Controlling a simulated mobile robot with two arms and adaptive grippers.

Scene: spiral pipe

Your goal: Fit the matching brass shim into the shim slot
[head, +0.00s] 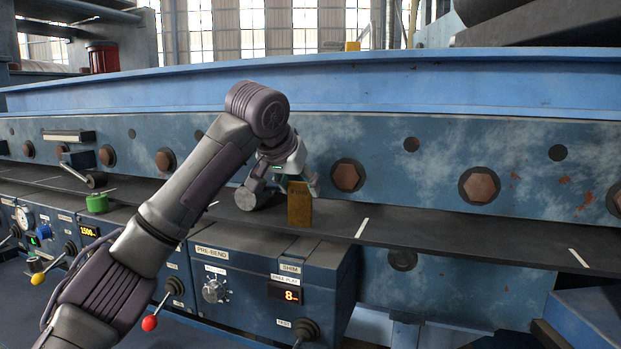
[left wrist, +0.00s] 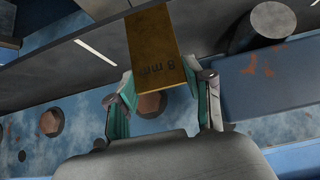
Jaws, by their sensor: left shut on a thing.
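A flat brass shim (head: 299,205) stands upright over the dark ledge in the head view. In the left wrist view the brass shim (left wrist: 153,42) shows the mark "8 mm". My left gripper (head: 296,177) is shut on the top part of the shim; its green-padded fingers (left wrist: 165,80) lie on either side of it in the wrist view. I cannot tell whether the shim's lower edge touches the ledge. A panel marked SHIM has a display (head: 286,293) reading 8. I cannot make out the shim slot. My right gripper is not in view.
The dark ledge (head: 440,226) runs along the blue beam (head: 400,150) with its large bolts. A grey cylinder (head: 249,196) lies just left of the shim. A green object (head: 97,203) sits further left. Control boxes with knobs and levers (head: 150,323) stand below the ledge.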

